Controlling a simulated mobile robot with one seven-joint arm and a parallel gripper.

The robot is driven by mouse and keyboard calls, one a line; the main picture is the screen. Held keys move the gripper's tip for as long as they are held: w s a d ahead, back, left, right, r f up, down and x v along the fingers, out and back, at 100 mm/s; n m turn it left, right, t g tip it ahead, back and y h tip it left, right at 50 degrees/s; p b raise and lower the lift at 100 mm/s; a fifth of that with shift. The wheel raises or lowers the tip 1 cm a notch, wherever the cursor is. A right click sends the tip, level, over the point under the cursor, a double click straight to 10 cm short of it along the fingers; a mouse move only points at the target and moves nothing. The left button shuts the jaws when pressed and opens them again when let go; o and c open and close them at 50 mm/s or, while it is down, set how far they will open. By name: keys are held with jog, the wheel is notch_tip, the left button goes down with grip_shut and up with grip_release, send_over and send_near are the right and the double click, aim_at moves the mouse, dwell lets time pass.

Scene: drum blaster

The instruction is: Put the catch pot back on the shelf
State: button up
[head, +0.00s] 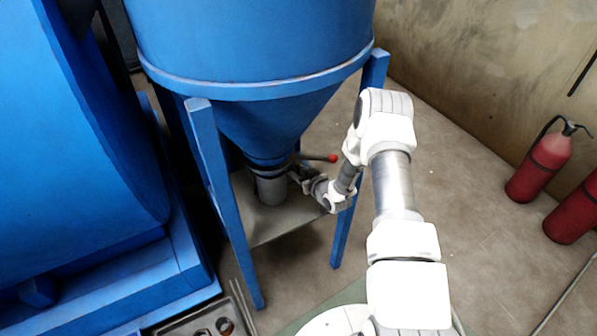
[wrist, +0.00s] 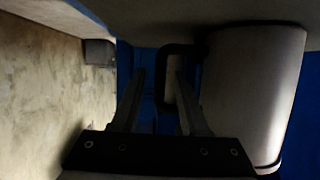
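The catch pot (head: 271,190) is a grey cylinder under the outlet of the blue cone in the head view. It appears upright on the grey shelf (head: 268,230) between the blue legs. In the wrist view the pot (wrist: 250,95) fills the right side, with its dark loop handle (wrist: 161,85) on its left. My gripper (head: 298,176) is at the pot's right side in the head view. In the wrist view my gripper (wrist: 158,65) has its fingers apart on either side of the handle bar, with gaps showing. Contact between pot and outlet is unclear.
The blue hopper (head: 245,45) hangs over the pot, with legs (head: 222,190) close around the shelf. A red-knobbed lever (head: 332,158) sticks out just above my gripper. Red extinguishers (head: 541,165) stand at the right wall. A tray (head: 205,322) lies at the bottom.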

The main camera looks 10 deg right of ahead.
jog(key=shift+r, duration=0.15)
jog(key=p+v, duration=0.4)
jog(key=v, duration=0.8)
jog(key=shift+p, duration=0.3)
